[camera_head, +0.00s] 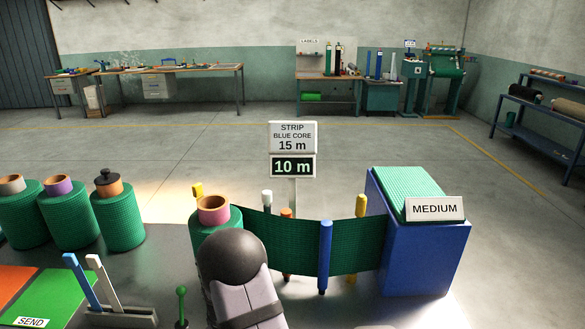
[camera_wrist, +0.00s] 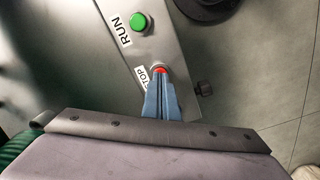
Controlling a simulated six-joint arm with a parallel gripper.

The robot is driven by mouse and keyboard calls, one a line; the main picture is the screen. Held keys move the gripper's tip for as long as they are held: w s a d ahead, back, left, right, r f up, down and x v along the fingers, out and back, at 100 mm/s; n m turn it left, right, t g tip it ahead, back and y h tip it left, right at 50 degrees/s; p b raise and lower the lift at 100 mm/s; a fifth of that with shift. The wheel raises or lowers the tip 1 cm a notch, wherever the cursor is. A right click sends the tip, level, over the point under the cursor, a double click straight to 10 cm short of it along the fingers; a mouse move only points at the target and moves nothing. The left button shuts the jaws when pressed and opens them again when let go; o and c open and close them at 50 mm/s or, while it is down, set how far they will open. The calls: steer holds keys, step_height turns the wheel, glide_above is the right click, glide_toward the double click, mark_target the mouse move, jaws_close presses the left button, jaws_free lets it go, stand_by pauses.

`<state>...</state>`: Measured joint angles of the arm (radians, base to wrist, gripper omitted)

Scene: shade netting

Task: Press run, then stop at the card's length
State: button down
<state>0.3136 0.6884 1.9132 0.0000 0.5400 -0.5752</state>
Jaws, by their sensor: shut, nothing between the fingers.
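The card (camera_head: 293,137) reads "STRIP BLUE CORE 15 m". The display (camera_head: 292,167) below it reads "10 m". In the wrist view a green button (camera_wrist: 139,22) beside the word RUN sits on a grey panel (camera_wrist: 176,43). The red stop button (camera_wrist: 159,69) is lower on the panel, its label partly covered. My gripper (camera_wrist: 160,82) is shut and empty, its blue fingertips over the red button's near edge; I cannot tell whether they touch it. In the head view my arm hides the panel and the gripper.
The blue box (camera_head: 428,262) carries a MEDIUM sign (camera_head: 435,209). A blue post (camera_head: 324,257) stands before the netting. Several green rolls (camera_head: 70,218) stand at left. A holder with blue and white handles (camera_head: 122,318) is at the front left, near a SEND label (camera_head: 32,322).

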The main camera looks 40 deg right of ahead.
stand_by(0.7)
steer(key=shift+f+b, duration=0.5)
steer(key=shift+f, duration=0.45)
step_height(320, 180, up, 7)
steer(key=p, duration=0.6)
stand_by(0.5)
